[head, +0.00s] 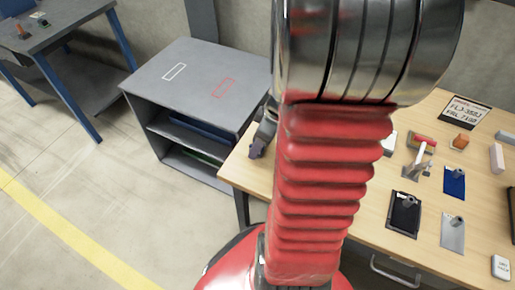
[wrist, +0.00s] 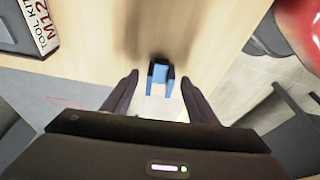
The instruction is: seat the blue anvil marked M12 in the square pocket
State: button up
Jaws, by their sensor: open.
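My gripper (wrist: 159,76) is open, its two dark fingers well apart. Between and just beyond the fingertips in the wrist view is a small blue piece (wrist: 160,73) with two legs and dark parts at its sides. It appears near the wooden table's corner, and I cannot read any mark on it. I cannot tell how far below the fingers it is. In the head view my gripper (head: 259,145) is at the table's left end, partly behind my red arm, and the blue piece is hidden there. I cannot make out the square pocket in either view.
The wooden table (head: 382,245) holds a black plate (head: 404,222), a blue plate (head: 454,190), a grey plate (head: 453,238) and a sign (head: 469,111). A box labelled TOOL KIT M12 (wrist: 44,28) shows in the wrist view. A grey cabinet (head: 190,90) stands left of the table.

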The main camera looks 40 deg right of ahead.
jog(key=shift+c, duration=0.4)
grip_shut()
